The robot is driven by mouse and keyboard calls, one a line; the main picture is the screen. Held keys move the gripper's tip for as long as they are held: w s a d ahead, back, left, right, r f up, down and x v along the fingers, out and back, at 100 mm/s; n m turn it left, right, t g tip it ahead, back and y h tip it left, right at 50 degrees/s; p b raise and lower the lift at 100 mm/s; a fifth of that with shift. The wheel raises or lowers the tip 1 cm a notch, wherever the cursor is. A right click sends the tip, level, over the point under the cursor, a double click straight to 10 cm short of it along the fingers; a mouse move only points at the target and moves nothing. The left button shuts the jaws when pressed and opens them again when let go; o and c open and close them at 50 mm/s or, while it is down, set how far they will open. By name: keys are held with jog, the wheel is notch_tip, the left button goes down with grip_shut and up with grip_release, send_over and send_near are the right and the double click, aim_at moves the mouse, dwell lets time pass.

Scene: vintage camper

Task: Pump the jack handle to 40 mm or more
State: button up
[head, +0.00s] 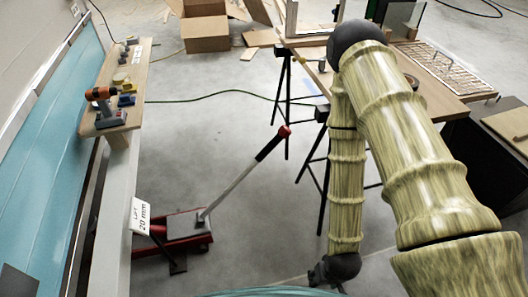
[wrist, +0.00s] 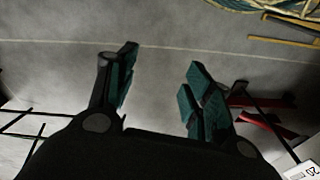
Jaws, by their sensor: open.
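The red floor jack (head: 188,228) stands on the floor at the lower left of the head view. Its handle (head: 240,176) slants up to the right, with a black grip and a red tip (head: 284,131). A white sign (head: 140,215) by the jack reads "LIFT 20 mm". In the wrist view, my gripper (wrist: 160,85) is open and empty, with bare floor between its fingers. Red parts of the jack (wrist: 262,120) show at its right, partly behind a finger, and the sign (wrist: 303,170) is at the lower right corner. My gripper is apart from the handle.
A narrow shelf (head: 140,75) with a drill (head: 104,104) and small items runs along the left. A workbench on black trestles (head: 285,100) stands at the right. Cardboard boxes (head: 205,32) lie at the back. A cable (head: 220,94) crosses the floor. The floor around the handle is clear.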

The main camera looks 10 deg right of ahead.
jog(key=w+a+f+m+t+b, duration=0.15)
jog(key=w+f+t+b, duration=0.3)
jog(key=w+b, duration=0.6)
jog(key=m+t+y+b, duration=0.3)
jog(key=t+b, duration=0.9)
jog(key=b, duration=1.6)
send_near(273, 148)
jog(key=m, duration=0.1)
jog(key=shift+h, duration=0.3)
jog(key=w+b, duration=0.1)
jog(key=w, duration=0.2)
jog(key=w+a+b, duration=0.1)
jog(key=w, duration=0.2)
jog(key=w+a+b, duration=0.1)
jog(key=w, duration=0.2)
jog(key=shift+w+f, duration=0.15)
jog(key=shift+w, duration=0.2)
jog(key=shift+w+a+b, duration=0.1)
jog(key=shift+w+b, duration=0.4)
jog(key=shift+w, duration=0.3)
grip_shut()
